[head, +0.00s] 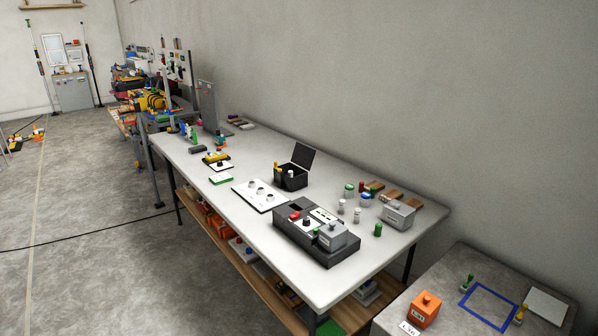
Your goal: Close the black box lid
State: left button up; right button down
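The black box (291,182) stands on the white table (240,222), near its middle. Its lid (303,157) is open and stands up, tilted back on the wall side. A few small items, one yellow and one white-topped, stick up inside the box. Neither of my grippers is in view.
A dark grey device (317,238) with a grey block on it is at the table's near edge. A white board (260,195) lies beside the box. Bottles and a grey box (398,214) stand to the right. A lower table (480,295) holds an orange block (425,308). The floor at left is mostly clear.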

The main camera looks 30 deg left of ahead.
aim_at(303, 156)
jog(key=z, duration=0.25)
jog(key=j+z, duration=0.45)
jog(key=k+j+z, duration=0.1)
jog(key=j+z, duration=0.4)
